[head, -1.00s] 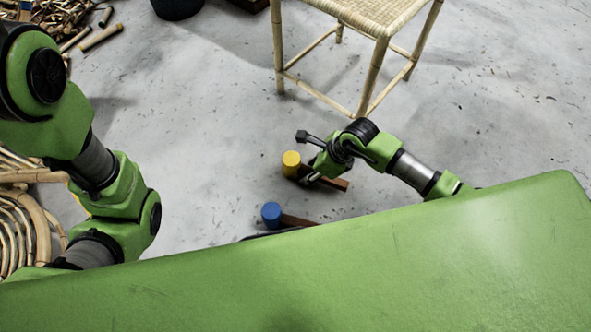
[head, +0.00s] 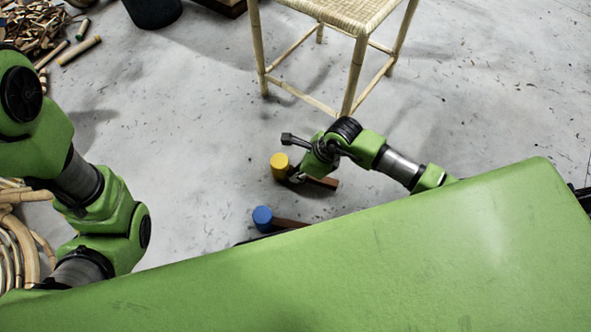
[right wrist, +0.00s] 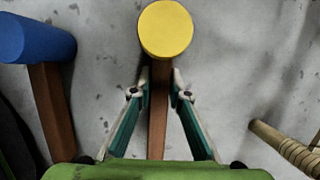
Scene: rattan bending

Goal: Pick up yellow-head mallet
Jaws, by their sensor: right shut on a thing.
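The yellow-head mallet has a yellow cylindrical head (head: 280,164) and a brown wooden handle (head: 322,182) in the head view. Its yellow head (right wrist: 166,29) also shows at the top of the right wrist view, with the handle running down between the fingers. My right gripper (head: 297,175) is shut on the handle just behind the head; its fingertips (right wrist: 160,92) show on both sides of the handle in the right wrist view. The mallet is at or close to the floor; I cannot tell whether it touches. My left arm is at the left, its gripper out of view.
A blue-head mallet (head: 262,217) lies nearer to me, partly hidden by my green body. A woven stool (head: 352,62) stands beyond my right gripper. Rattan coils (head: 18,245) and a pile of rattan pieces (head: 32,28) are at the left. Open grey floor lies between.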

